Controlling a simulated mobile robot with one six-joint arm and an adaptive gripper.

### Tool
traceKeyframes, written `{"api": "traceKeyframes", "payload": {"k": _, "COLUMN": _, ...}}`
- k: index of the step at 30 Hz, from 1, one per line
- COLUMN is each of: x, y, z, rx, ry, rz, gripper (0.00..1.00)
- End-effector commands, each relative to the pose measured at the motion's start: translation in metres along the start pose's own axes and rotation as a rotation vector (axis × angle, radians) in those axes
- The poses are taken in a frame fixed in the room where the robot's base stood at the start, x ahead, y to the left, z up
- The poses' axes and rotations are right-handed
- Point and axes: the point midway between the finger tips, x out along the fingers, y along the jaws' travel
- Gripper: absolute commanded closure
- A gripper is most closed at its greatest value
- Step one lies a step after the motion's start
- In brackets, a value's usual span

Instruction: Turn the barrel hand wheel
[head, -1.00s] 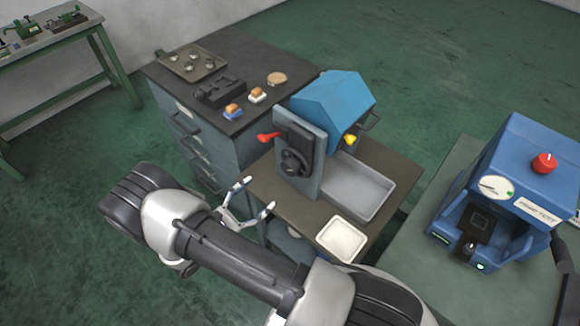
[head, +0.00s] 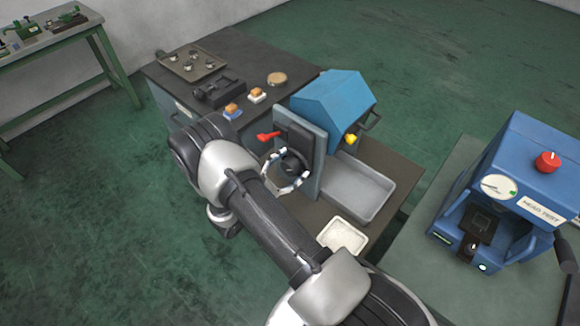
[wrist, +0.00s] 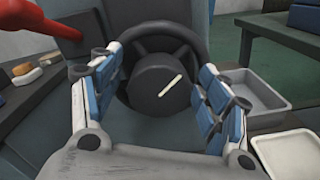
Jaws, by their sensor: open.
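The barrel hand wheel (wrist: 200,29) is a dark round wheel on the front plate of the blue-hooded machine (head: 331,100). Its thick hub (wrist: 158,84) carries a pale line slanting up to the right. In the head view the wheel (head: 294,158) is partly covered by my gripper (head: 287,176). My gripper is open, its fingers apart at the wheel's front. In the wrist view the fingers of my gripper (wrist: 160,88) stand left and right of the hub and overlap the lower rim. I cannot tell whether they touch it.
A red lever (head: 268,136) sticks out left of the wheel, close by in the wrist view (wrist: 30,40). A grey tray (head: 357,188) and a white tray (head: 343,236) lie right of the gripper. A blue test machine (head: 510,190) stands further right.

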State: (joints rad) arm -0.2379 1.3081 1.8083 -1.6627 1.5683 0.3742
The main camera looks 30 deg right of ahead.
Motion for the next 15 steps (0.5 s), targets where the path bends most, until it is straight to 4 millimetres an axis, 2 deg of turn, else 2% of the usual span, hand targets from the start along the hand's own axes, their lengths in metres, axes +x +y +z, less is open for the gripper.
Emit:
{"api": "traceKeyframes", "payload": {"k": 4, "x": -0.0002, "y": 0.0001, "z": 0.0001, "rx": 0.000, "ry": 0.000, "rz": 0.000, "gripper": 0.32}}
{"api": "traceKeyframes", "payload": {"k": 15, "x": -0.0004, "y": -0.0001, "z": 0.0001, "rx": 0.000, "ry": 0.000, "rz": -0.001, "gripper": 0.57}}
